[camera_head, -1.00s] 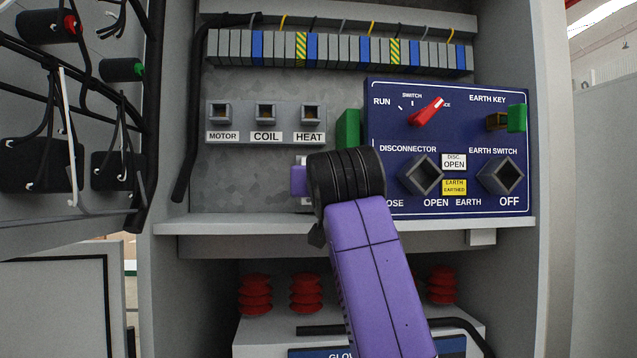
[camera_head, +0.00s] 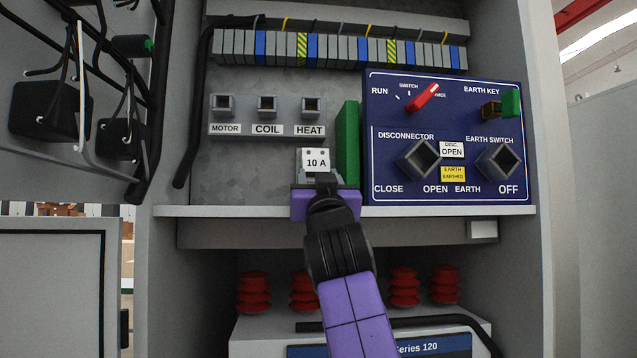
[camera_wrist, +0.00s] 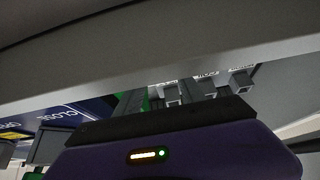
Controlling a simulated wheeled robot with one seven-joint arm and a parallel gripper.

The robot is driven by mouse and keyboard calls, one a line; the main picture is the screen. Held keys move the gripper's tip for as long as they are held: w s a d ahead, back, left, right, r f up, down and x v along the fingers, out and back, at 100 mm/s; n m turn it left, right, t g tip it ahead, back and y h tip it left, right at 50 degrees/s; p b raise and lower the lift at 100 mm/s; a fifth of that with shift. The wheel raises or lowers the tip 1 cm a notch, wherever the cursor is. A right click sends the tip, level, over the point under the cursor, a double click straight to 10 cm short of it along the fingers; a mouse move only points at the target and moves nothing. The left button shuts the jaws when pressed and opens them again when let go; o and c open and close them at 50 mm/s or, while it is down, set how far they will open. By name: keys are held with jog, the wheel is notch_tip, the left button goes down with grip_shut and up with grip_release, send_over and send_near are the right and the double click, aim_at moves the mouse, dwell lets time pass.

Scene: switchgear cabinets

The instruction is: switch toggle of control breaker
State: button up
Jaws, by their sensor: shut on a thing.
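The control breaker (camera_head: 316,160) is a small white block marked 10 A, at the low middle of the open cabinet in the head view. It stands just above the shelf, left of a green upright part. My purple gripper (camera_head: 320,180) is at the breaker's lower front, coming from below and in front. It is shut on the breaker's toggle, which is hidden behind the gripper. In the wrist view, my grey fingers (camera_wrist: 166,95) reach away past the shelf edge, and their tips are hard to make out.
The shelf edge (camera_head: 400,211) runs close by the gripper. The green part (camera_head: 347,145) and blue switch panel (camera_head: 445,110) stand to the right. MOTOR, COIL and HEAT sockets (camera_head: 267,106) sit above left. Red insulators (camera_head: 404,287) are below.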

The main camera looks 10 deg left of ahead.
jog(key=o, duration=1.4)
jog(key=shift+c, duration=0.2)
jog(key=shift+s+f, duration=0.1)
jog(key=b+v, duration=0.3)
jog(key=v, duration=0.4)
jog(key=shift+s, duration=0.25)
jog(key=shift+d+f, duration=0.1)
jog(key=shift+c, duration=0.2)
